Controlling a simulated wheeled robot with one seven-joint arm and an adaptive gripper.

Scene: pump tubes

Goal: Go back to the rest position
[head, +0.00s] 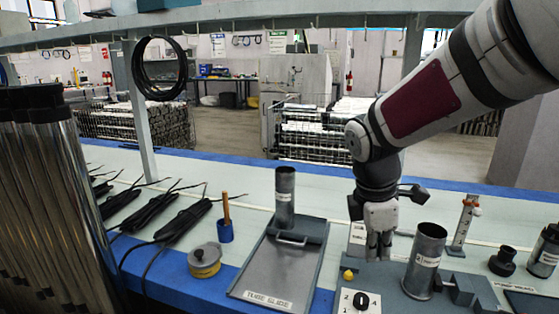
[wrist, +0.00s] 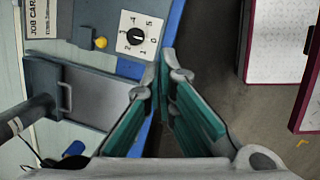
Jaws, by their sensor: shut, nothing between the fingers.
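My gripper (head: 381,252) is shut and empty. In the head view it points down over the bench, just behind the dial plate and left of a grey tube standing in a fixture (head: 424,262). In the wrist view the green-padded fingers (wrist: 166,62) meet at their tips, with the numbered dial (wrist: 137,36) and a yellow button (wrist: 101,42) beyond them to the left. The dial (head: 361,300) and the yellow button (head: 348,275) also show in the head view. A grey slide tray (head: 258,285) holds another upright tube (head: 285,197) at its far end.
A row of shiny tubes (head: 45,190) stands at the left. A stand (head: 465,222) and a black knob (head: 503,262) are at the right. A shelf beam crosses above.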

